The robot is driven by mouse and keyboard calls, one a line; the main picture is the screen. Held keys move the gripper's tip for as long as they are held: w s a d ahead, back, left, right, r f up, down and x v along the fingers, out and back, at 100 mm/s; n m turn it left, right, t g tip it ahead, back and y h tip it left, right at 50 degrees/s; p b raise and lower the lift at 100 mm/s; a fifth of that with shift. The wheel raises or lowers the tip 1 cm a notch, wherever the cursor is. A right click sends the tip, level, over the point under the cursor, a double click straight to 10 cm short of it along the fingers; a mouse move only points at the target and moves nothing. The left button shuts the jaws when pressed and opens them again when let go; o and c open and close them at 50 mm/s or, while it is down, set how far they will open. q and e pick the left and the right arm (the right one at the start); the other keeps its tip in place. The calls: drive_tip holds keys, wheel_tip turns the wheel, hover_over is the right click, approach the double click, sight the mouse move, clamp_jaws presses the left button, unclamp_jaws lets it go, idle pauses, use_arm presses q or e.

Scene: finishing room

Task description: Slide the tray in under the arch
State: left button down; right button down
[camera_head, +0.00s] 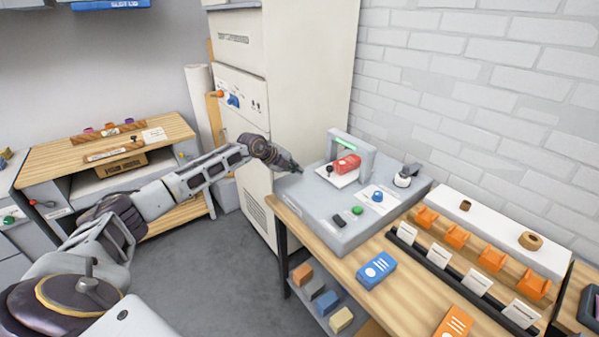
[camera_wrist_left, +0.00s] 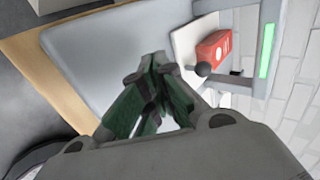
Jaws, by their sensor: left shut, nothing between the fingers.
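The tray (camera_head: 333,180) is a flat white plate with a dark ball knob (camera_head: 330,169) at its near left and a red box (camera_head: 348,165) on it. It lies on the grey machine top at the opening of the grey arch (camera_head: 365,160), which has a green light strip. I cannot tell how far under the arch it reaches. The wrist view also shows the tray (camera_wrist_left: 186,42), knob (camera_wrist_left: 203,69), red box (camera_wrist_left: 213,47) and arch (camera_wrist_left: 262,75). My left gripper (camera_head: 299,170) is shut and empty, left of the tray and apart from the knob. My right gripper is out of view.
The grey machine top (camera_head: 322,222) carries a green button (camera_head: 357,210), a blue knob (camera_head: 377,196) and a black switch. A blue box (camera_head: 376,270) and orange holders stand on the wooden bench. A tall cream cabinet (camera_head: 305,70) stands behind my left gripper.

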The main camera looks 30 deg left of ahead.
use_arm(q)
drive_tip(key=shift+v, duration=1.45)
drive_tip(key=shift+m, duration=0.3)
